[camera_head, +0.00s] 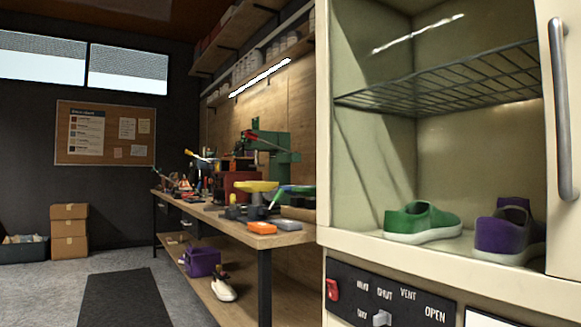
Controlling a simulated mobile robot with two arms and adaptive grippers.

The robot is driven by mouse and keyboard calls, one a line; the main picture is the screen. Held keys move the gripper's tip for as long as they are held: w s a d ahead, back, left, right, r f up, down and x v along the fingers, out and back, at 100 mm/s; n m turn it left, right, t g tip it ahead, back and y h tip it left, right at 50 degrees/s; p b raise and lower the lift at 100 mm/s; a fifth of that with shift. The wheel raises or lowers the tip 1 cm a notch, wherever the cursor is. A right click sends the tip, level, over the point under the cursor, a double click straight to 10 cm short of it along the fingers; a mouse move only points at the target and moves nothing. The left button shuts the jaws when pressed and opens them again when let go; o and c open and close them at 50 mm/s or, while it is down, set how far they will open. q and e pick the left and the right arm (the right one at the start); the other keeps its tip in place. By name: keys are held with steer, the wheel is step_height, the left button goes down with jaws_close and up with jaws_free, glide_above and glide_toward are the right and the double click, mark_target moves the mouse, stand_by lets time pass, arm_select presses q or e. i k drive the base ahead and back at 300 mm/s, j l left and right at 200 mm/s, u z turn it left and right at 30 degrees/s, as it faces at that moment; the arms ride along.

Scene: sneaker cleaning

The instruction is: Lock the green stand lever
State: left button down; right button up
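A green stand-like machine (278,158) stands on the workbench (228,217), against its back wall. A thin lever with a red end (252,135) sticks out from its upper left. I cannot tell whether this is the green stand lever or whether it is locked. Other items on the bench hide the lower part of the stand. Neither of my grippers is in view.
At right, a cream cabinet (367,258) holds a green shoe (422,222) and a purple shoe (505,235) under a wire rack (450,83). Its panel (405,308) has a red switch (332,290).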

mark_target(267, 212)
steer(key=i+j+z, duration=0.15)
steer(key=z, duration=0.2)
steer(key=i+j+z, duration=0.15)
steer(key=z, duration=0.2)
steer(key=j+z, duration=0.35)
steer(key=i+j, duration=0.15)
steer(key=j, duration=0.25)
steer(key=i+j+z, duration=0.1)
steer(key=j, duration=0.3)
steer(key=i+j, duration=0.1)
steer(key=j, duration=0.3)
steer(key=i+j+z, duration=0.1)
steer(key=j, duration=0.3)
